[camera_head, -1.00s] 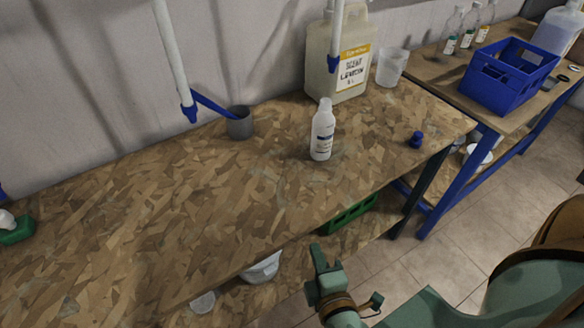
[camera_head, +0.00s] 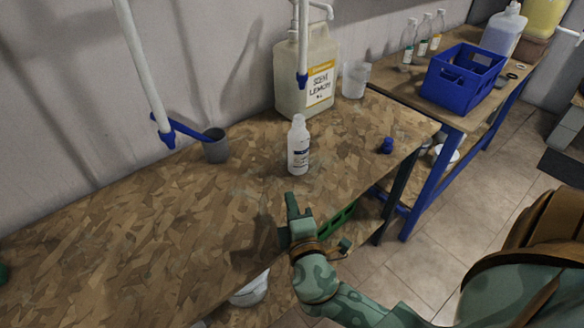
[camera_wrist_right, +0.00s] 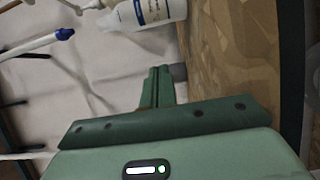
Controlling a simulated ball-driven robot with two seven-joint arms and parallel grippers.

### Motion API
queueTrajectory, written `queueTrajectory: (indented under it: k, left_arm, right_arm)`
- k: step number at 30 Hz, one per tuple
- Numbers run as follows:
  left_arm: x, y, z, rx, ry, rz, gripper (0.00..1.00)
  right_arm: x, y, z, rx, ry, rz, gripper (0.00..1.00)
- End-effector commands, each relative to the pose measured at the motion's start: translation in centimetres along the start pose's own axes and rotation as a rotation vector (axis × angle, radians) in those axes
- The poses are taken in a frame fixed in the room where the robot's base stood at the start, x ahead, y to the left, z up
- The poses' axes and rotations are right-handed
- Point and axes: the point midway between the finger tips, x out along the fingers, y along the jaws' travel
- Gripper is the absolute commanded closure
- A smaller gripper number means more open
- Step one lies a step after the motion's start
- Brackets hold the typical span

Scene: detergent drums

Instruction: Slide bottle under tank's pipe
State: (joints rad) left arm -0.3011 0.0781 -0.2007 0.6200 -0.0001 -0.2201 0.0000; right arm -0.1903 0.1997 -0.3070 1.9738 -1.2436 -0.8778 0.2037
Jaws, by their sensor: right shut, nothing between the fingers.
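A white pipe with a blue tip (camera_head: 303,80) hangs in front of the tank, behind the bottle in the picture. Another white pipe with a blue tip (camera_head: 166,134) hangs further left. My right gripper (camera_head: 291,202) is shut and empty at the bench's front edge, in front of the bottle and apart from it. Its closed fingers show in the wrist view (camera_wrist_right: 157,86). My left gripper is out of view.
A large jug labelled lemon (camera_head: 307,70) and a clear beaker (camera_head: 355,79) stand behind. A grey cup (camera_head: 215,147) is at the left and a blue cap (camera_head: 386,146) at the right. A blue crate (camera_head: 462,80) sits on the second table.

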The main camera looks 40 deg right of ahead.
Motion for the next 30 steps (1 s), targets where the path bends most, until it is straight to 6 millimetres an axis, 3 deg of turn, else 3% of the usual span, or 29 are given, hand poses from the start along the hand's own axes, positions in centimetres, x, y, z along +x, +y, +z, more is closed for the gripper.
queueTrajectory:
  k: [12, 19, 30]
  left_arm:
    - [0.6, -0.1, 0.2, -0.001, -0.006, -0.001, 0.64]
    - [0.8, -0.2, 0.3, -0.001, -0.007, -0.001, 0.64]
    - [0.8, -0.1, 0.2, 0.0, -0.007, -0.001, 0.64]
  right_arm:
    - [8.7, -0.1, 0.4, -0.003, 0.0, 0.001, 1.0]
    - [10.5, -0.1, 2.5, -0.002, 0.0, 0.0, 1.0]
    - [10.9, -0.1, 2.9, 0.0, 0.0, -0.002, 1.0]
